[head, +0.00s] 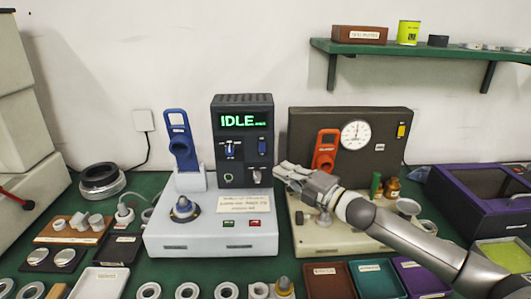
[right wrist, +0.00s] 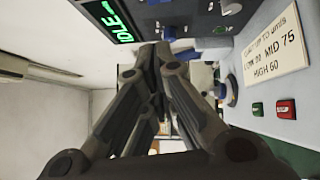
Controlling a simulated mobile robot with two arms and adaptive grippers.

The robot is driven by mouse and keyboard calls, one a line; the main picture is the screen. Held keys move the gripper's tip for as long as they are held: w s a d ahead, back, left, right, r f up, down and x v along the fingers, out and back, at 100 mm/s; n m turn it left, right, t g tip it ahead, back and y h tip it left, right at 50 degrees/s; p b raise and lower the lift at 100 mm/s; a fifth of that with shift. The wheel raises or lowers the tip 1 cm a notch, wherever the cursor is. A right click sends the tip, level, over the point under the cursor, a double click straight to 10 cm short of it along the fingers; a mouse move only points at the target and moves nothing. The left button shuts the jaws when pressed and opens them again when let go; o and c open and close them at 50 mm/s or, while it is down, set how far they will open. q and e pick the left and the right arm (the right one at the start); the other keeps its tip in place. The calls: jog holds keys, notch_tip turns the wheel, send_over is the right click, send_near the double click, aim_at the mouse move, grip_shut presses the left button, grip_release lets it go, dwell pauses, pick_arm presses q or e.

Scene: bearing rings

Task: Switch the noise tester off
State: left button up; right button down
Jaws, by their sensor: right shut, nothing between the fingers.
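The noise tester (head: 242,140) is a dark upright panel on a pale base, with a green display (head: 242,121) reading IDLE. Its panel carries a blue rocker switch (head: 262,146), a blue-handled selector (head: 229,149) and a metal switch or knob (head: 257,176). The display also shows in the right wrist view (right wrist: 112,22). My right gripper (head: 281,172) is shut and empty, just right of the panel at about the metal part's height. In the right wrist view its fingertips (right wrist: 162,52) point toward the panel; contact cannot be told. My left gripper is not in view.
The base has a green button (head: 229,223) and a red button (head: 254,223) below a card (head: 240,203). A dial gauge unit (head: 350,150) with an orange handset (head: 325,150) stands behind my right arm. Trays and rings crowd the front.

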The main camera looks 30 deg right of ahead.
aim_at(262, 147)
jog(key=d+p+x, duration=0.2)
jog(key=p+x, duration=0.1)
jog(key=x, duration=0.7)
jog(key=shift+w+d, duration=0.35)
jog(key=shift+d, duration=0.05)
jog(key=shift+r, duration=0.15)
jog(key=shift+w+d+r, duration=0.2)
jog(key=shift+r, duration=0.1)
jog(key=shift+a+f, duration=0.1)
